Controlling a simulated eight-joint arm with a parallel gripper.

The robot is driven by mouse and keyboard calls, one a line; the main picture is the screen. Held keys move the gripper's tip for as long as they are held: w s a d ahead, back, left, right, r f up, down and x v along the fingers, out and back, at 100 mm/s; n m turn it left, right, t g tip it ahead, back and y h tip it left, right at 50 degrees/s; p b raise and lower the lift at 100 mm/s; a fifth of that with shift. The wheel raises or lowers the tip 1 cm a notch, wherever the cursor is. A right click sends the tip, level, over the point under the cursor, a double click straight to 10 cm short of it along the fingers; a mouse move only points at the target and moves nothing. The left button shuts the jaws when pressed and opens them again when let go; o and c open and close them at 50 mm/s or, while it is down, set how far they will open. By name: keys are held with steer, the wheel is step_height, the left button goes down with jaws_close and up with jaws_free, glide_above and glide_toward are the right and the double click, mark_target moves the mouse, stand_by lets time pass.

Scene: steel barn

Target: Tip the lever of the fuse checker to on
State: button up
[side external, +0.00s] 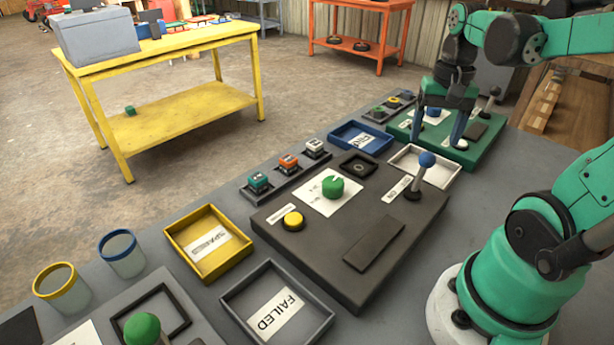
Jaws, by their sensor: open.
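No label I can read says which panel is the fuse checker. A dark grey panel (335,275) in the middle has a blue-knobbed lever (427,159), a green dial (333,186) and a yellow button (293,220). A green panel (477,152) behind it carries a dark-knobbed lever (494,92) at its right and a blue knob (434,111). My gripper (437,140) points down over the green panel, open, its fingers either side of a white area. I cannot tell whether it touches anything. The dark-knobbed lever stands to its right, apart from it.
A blue tray (335,131), a white tray (452,178), a yellow tray (174,236) and a FAILED tray (229,299) surround the dark panel. Small coloured blocks (288,164) stand in a rack. Another panel with a green ball (142,329) and two rimmed cups (122,262) are at lower left.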

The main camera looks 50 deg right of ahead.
mark_target(425, 169)
steer(key=shift+f, duration=4.1)
jaws_close()
